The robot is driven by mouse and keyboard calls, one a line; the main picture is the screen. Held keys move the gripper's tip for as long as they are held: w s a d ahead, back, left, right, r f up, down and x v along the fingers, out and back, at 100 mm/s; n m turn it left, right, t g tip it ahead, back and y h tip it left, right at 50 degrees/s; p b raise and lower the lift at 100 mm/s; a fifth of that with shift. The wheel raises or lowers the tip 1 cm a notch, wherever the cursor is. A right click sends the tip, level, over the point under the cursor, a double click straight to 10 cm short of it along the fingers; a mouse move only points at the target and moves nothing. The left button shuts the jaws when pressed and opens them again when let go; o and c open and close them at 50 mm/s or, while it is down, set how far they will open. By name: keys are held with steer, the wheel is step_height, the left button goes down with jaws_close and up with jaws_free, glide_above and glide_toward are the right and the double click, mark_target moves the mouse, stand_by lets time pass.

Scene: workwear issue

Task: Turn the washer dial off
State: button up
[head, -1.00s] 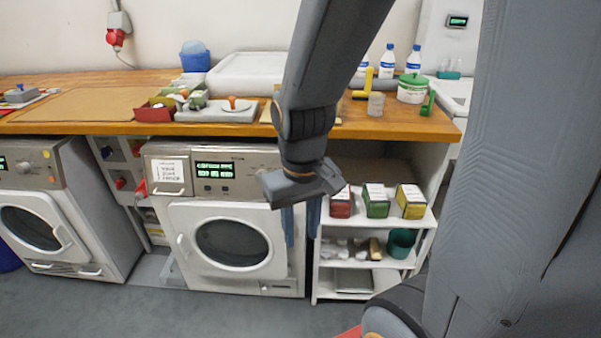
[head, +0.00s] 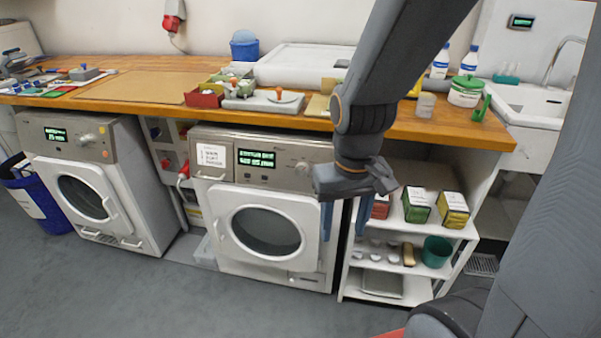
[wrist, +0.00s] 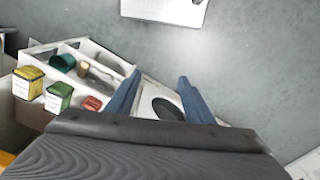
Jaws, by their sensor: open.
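Two white front-loading machines with grey panels stand under the wooden counter. The middle machine (head: 213,229) has a round dial (head: 303,168) at the right of its panel, beside a lit green display (head: 257,159). The left machine (head: 140,190) has a dial (head: 88,139) right of its own display. I cannot read either dial's setting. My gripper (head: 343,217) points down with blue fingers apart and empty, in front of the middle machine's right edge, right of and below its dial. In the wrist view, the open fingers (wrist: 159,82) show a machine's round door between them.
A white shelf (head: 408,228) with boxes and a green cup (head: 436,251) stands right of the middle machine. The counter (head: 400,128) above holds trays, bottles and a green-lidded tub (head: 466,92). A blue bin (head: 32,195) stands far left. The floor in front is clear.

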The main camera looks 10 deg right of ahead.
steer(key=shift+o, duration=0.2)
steer(key=w+a+f+t+b, duration=0.1)
steer(key=w+f+t, duration=0.1)
steer(key=w, duration=0.4)
steer(key=w+a+f+m+t+b, duration=0.1)
steer(key=w+a+f+t, duration=0.1)
steer(key=w+f, duration=0.2)
steer(key=w+a+f+t+b, duration=0.1)
steer(key=w+f, duration=0.3)
steer(key=w, duration=0.6)
steer(key=shift+a+t+b, duration=0.4)
steer(key=shift+a+t, duration=0.3)
steer(key=shift+a, duration=0.05)
steer(key=m+t+h+b, duration=0.2)
steer(key=t+h+b, duration=0.3)
steer(key=t+h, duration=0.4)
glide_toward(301, 172)
steer(key=y, duration=0.1)
steer(key=shift+t, duration=0.3)
steer(key=shift+d+x, duration=0.1)
steer(key=shift+x, duration=1.95)
steer(key=shift+d+x, duration=0.15)
steer(key=shift+x, duration=1.85)
steer(key=shift+s, duration=0.1)
steer(key=c, duration=1)
steer(key=shift+c, duration=0.2)
